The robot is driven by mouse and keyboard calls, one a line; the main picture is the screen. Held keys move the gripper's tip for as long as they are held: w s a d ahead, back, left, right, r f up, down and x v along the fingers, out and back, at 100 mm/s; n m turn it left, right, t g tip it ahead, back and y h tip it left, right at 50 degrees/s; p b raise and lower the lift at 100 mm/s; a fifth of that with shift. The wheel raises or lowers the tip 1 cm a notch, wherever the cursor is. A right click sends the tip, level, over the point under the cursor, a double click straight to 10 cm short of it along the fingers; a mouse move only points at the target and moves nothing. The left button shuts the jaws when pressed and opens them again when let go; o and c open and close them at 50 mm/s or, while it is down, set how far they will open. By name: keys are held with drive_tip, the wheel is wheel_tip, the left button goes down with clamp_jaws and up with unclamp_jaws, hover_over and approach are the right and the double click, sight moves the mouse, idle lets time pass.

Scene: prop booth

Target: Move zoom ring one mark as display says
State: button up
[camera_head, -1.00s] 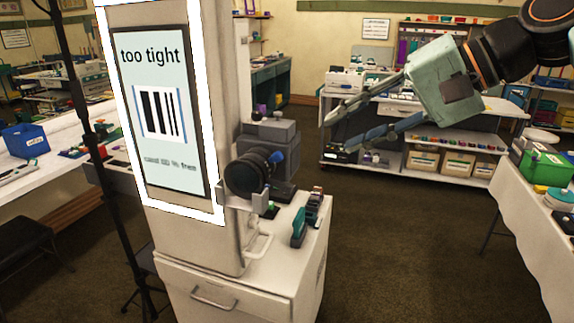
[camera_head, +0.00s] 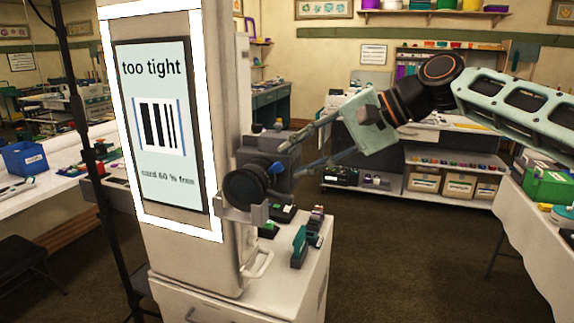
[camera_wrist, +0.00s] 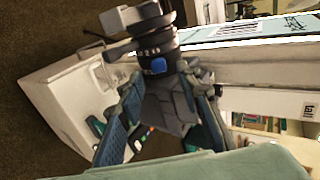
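The display (camera_head: 160,120) on the pale column reads "too tight" above a barcode picture, with "card 60 % free" below. A black lens (camera_head: 243,188) sits on a grey mount beside the column. Its zoom ring has a blue tab (camera_head: 276,168). In the wrist view the blue tab (camera_wrist: 158,65) lies near small white marks on the ring; I cannot read them surely. My gripper (camera_head: 292,160) is open, coming from the right toward the lens. In the wrist view my gripper (camera_wrist: 166,85) has its fingers spread, with the lens ahead between them and no clear contact.
A grey boxy device (camera_head: 268,148) stands right behind the lens. Small green and dark items (camera_head: 302,245) lie on the white cabinet top (camera_head: 285,270). A black stand pole (camera_head: 95,165) is at left. A white table (camera_head: 510,215) is at right, with open floor between.

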sight(283, 165)
drive_tip(key=shift+x, duration=1.6)
clamp_jaws()
